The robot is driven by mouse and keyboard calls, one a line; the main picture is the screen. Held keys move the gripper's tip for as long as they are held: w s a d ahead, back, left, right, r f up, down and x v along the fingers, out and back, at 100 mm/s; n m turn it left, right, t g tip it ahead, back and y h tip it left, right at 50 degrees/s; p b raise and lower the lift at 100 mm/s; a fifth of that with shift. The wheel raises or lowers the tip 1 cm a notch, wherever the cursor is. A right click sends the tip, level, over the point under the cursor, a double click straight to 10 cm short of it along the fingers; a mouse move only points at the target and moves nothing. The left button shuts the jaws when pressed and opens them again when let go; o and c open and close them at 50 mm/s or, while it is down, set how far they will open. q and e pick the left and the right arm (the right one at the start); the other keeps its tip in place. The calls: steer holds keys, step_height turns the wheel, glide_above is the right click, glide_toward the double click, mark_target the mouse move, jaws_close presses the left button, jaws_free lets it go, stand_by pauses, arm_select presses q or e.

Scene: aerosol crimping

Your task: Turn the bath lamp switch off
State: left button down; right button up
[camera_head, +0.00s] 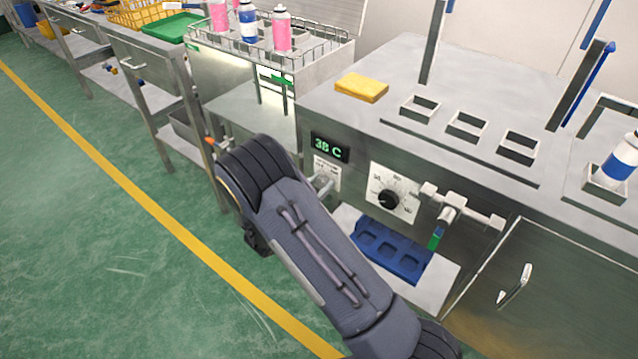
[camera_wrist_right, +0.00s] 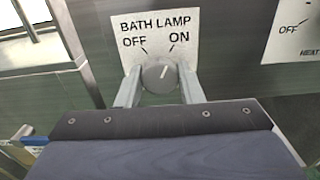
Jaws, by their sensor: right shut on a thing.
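The bath lamp switch (camera_wrist_right: 158,78) is a round grey knob below a white label (camera_wrist_right: 160,34) reading BATH LAMP, OFF on the left and ON on the right. Its pale pointer line leans up and slightly right, toward ON. My right gripper (camera_wrist_right: 160,84) has one finger on each side of the knob and is shut on it. In the head view the label (camera_head: 327,171) shows beside my right arm, which covers much of the gripper. A light glows in the bath (camera_head: 232,68) at the back. My left gripper is not in view.
A green 38 C display (camera_head: 330,146) sits above the label. A black dial (camera_head: 389,199) is to the right, with pipe fittings (camera_head: 450,212) beyond it. A blue tray (camera_head: 390,250) lies below. A yellow sponge (camera_head: 361,87) lies on the bench top.

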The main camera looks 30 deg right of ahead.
steer(key=shift+r+n+p, duration=0.15)
steer(key=shift+n+p, duration=0.85)
steer(key=shift+n, duration=0.1)
steer(key=n+p, duration=0.2)
steer(key=n, duration=0.1)
steer(key=shift+n, duration=0.3)
steer(key=n+p, duration=0.2)
steer(key=n, duration=0.1)
steer(key=shift+f+n+p, duration=0.2)
steer(key=shift+n+p, duration=0.35)
steer(key=shift+n, duration=0.65)
steer(key=o, duration=1)
steer(key=shift+c, duration=0.2)
steer(key=shift+a, duration=0.1)
